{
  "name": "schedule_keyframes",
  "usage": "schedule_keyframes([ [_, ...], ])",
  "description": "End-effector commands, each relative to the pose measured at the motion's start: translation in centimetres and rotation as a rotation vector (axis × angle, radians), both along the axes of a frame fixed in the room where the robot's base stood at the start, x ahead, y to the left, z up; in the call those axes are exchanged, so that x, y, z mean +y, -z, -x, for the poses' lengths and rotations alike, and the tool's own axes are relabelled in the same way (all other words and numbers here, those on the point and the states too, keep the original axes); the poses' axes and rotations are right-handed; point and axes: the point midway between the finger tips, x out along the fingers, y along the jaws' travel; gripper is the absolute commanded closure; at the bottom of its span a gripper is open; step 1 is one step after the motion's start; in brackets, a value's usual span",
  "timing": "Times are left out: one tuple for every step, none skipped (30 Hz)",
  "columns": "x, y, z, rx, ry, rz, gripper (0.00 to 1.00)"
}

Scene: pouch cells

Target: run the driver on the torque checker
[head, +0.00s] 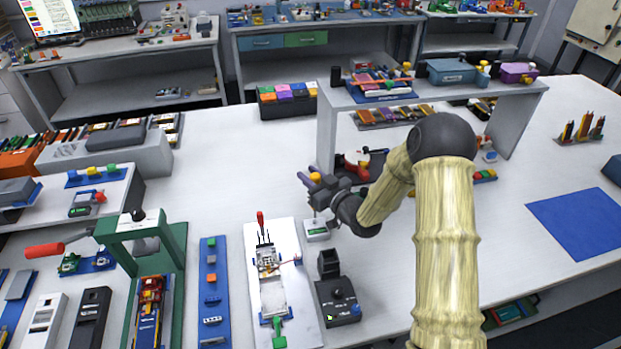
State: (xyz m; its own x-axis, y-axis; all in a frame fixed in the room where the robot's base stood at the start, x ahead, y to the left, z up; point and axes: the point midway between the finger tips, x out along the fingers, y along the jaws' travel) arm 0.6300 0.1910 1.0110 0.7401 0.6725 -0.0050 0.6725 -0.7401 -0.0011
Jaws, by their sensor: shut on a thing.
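My gripper (309,179) is at the middle of the bench, shut on the driver (315,178), whose yellow-orange top shows between the fingers. The driver looks roughly upright; most of its body is hidden by the gripper. Just below it stands a small whitish box with a green label, which looks like the torque checker (317,231). The driver's lower end is over this box, but I cannot tell whether it touches it.
A white fixture plate (294,318) with a red upright handle is left of the box. A black unit with a knob (340,308) stands in front. A raised grey shelf (430,97) stands behind my arm.

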Motion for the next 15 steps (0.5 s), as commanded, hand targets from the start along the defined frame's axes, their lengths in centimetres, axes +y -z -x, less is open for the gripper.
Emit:
schedule_keyframes([
  [0.0,-0.5,0.0,-0.003,0.000,-0.001,1.00],
  [0.0,-0.6,0.0,-0.003,0.000,-0.001,1.00],
  [0.0,-0.8,0.0,-0.003,0.000,-0.001,1.00],
  [0.0,-1.0,0.0,-0.003,0.000,-0.001,1.00],
  [0.0,-1.2,0.0,-0.004,0.000,-0.001,1.00],
  [0.0,-1.4,0.0,-0.004,0.000,-0.001,1.00],
  [0.0,-1.5,0.0,-0.004,0.000,-0.001,1.00],
  [0.0,-1.7,-0.1,-0.004,0.000,-0.001,1.00],
  [0.0,-1.9,-0.1,-0.004,0.000,-0.001,1.00],
  [0.0,-2.0,-0.1,-0.004,0.000,-0.001,1.00],
  [0.0,-2.2,-0.1,-0.004,0.000,-0.001,1.00],
  [0.0,-2.4,-0.1,-0.004,0.000,-0.001,1.00],
  [0.0,-2.5,-0.1,-0.004,0.000,-0.001,1.00],
  [0.0,-2.6,-0.1,-0.004,0.000,-0.001,1.00],
  [0.0,-2.8,-0.1,-0.004,0.000,-0.001,1.00],
])
